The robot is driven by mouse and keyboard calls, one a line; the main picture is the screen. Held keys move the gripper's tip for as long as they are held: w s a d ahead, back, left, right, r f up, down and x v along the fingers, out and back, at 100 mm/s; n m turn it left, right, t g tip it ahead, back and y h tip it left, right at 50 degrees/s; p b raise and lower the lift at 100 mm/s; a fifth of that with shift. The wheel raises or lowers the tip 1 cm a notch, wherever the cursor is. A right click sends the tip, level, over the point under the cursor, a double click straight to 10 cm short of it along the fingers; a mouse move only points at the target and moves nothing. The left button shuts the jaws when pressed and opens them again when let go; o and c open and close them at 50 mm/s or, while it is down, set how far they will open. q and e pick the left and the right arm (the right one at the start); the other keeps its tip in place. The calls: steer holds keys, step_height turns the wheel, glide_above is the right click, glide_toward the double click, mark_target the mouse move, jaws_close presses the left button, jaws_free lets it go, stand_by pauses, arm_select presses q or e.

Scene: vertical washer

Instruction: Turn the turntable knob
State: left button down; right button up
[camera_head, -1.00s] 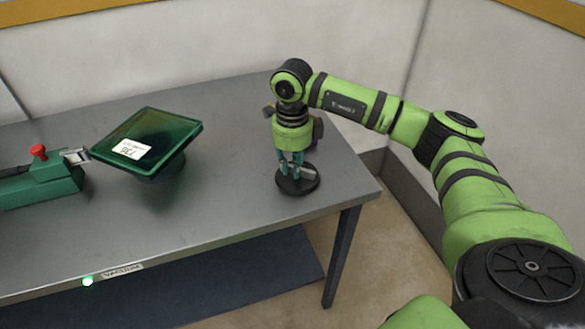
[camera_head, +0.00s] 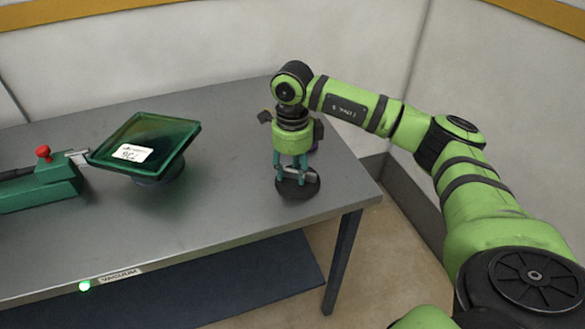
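The knob (camera_head: 297,193) is a round black disc with a grey bar across it, near the right end of the metal table. My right gripper (camera_head: 290,170) points straight down onto it, its teal fingers at the bar. The fingers appear closed on the bar; the exact contact is small and partly hidden. The turntable (camera_head: 150,141) is a green, glossy, tilted square plate with a white label, on a dark round base to the left. My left gripper is not in view.
A green clamp-like device with a red knob (camera_head: 43,153) stands at the table's left, its metal tip beside the plate's left corner. The grey table (camera_head: 215,190) is clear between plate and knob. A lit green button (camera_head: 85,286) sits on the front edge. Walls stand behind.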

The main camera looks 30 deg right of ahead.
mark_target(292, 172)
step_height(292, 172, up, 12)
stand_by(0.7)
steer(key=shift+a, duration=0.1)
stand_by(1.0)
